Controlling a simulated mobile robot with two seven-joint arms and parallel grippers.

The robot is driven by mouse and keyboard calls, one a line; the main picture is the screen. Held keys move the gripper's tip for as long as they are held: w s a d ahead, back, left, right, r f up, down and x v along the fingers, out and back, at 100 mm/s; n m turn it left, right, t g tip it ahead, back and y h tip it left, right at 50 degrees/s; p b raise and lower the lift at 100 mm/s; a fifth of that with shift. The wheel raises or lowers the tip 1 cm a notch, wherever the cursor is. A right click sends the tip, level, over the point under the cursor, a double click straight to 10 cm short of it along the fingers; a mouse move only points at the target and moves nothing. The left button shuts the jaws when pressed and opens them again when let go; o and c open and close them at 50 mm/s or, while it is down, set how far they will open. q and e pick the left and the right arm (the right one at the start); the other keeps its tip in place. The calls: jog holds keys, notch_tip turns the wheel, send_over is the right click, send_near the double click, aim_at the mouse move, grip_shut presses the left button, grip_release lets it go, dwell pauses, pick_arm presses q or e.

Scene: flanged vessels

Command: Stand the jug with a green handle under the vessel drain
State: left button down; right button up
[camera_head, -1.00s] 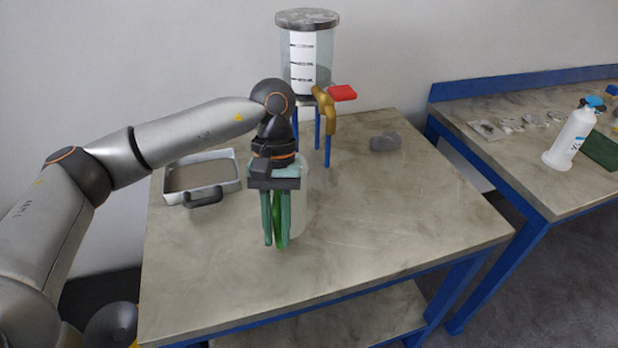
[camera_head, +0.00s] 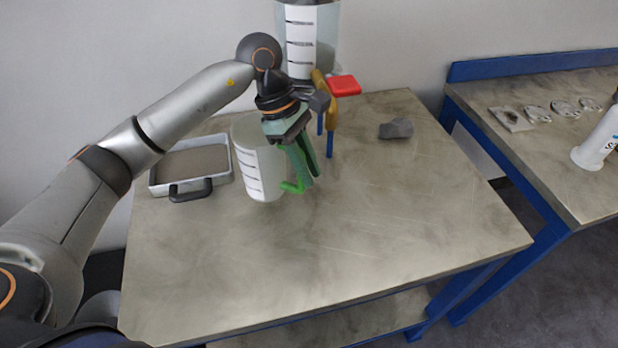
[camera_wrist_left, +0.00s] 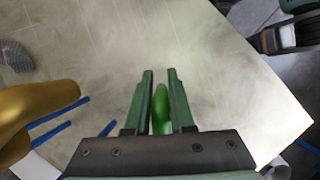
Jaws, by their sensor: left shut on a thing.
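The jug (camera_head: 258,172) is a clear, pale container with a graduated white strip and a green handle (camera_head: 292,187). It is at the back left of the table, left of the vessel's drain. My left gripper (camera_head: 305,176) is shut on the green handle, which also shows between the fingers (camera_wrist_left: 161,103) in the left wrist view. I cannot tell whether the jug's base touches the table. The vessel (camera_head: 309,40) stands on blue legs at the back. Its brass drain valve (camera_head: 324,84) has a red lever (camera_head: 344,85). My right gripper is not in view.
A grey tray with a black handle (camera_head: 191,165) lies left of the jug. A small grey block (camera_head: 397,128) lies right of the vessel. The table's front and right are clear. A second table (camera_head: 540,140) at right holds several flat parts and a white bottle (camera_head: 598,140).

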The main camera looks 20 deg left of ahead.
pick_arm(q)
jog(key=shift+f, duration=2.1)
jog(key=shift+f, duration=0.25)
jog(key=c, duration=0.8)
grip_release()
jog(key=shift+r, duration=0.1)
jog(key=shift+o, duration=0.2)
